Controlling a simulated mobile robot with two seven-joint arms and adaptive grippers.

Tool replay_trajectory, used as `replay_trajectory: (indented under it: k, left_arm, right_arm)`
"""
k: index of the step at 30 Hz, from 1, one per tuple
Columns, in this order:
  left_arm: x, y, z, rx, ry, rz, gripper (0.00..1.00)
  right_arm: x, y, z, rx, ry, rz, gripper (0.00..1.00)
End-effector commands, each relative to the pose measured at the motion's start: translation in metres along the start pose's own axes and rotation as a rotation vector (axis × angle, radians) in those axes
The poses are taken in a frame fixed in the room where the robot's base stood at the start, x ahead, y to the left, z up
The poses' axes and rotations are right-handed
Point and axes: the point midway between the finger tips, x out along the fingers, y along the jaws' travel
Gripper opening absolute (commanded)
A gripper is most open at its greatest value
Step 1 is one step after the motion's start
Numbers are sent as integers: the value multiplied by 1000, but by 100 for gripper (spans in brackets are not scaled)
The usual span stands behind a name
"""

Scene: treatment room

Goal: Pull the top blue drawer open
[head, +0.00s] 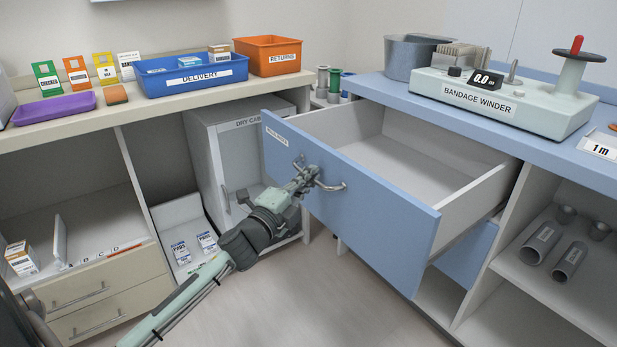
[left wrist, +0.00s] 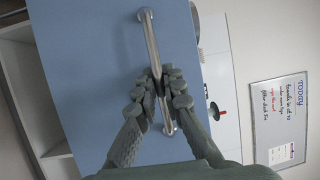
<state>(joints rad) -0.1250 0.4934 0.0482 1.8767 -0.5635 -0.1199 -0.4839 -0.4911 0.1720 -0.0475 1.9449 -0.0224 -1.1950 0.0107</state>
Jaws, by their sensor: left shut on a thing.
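The top blue drawer (head: 375,208) stands well out from its cabinet under the blue counter, and its white inside (head: 400,165) looks empty. Its front carries a metal bar handle (head: 335,186). My left gripper (head: 305,178) is shut on this handle, left of the handle's middle in the head view. In the left wrist view the fingers (left wrist: 158,90) close around the handle bar (left wrist: 149,35) against the blue drawer front (left wrist: 85,60). My right gripper is not in view.
A lower blue drawer front (head: 467,252) is partly hidden below. The bandage winder (head: 500,98) stands on the blue counter (head: 390,92). A blue delivery tray (head: 190,80) and an orange returns bin (head: 268,57) stand on the left counter. Open floor (head: 300,300) lies before the drawer.

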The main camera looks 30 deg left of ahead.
Motion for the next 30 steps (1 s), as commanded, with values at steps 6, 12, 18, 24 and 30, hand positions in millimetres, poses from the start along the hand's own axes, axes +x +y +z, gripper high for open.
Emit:
replay_trajectory:
  k: [6, 12, 18, 24, 30]
  left_arm:
    - [0, 0, 0, 1, 1, 0, 0]
    - [0, 0, 0, 0, 1, 0, 30]
    - [0, 0, 0, 0, 0, 0, 30]
    - [-11, 1, 0, -1, 0, 2, 30]
    - [-50, 2, 0, -4, -1, 4, 30]
  right_arm:
    - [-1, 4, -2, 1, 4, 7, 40]
    - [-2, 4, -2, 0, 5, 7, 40]
    - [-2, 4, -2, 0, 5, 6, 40]
    - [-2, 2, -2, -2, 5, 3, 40]
    - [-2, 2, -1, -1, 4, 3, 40]
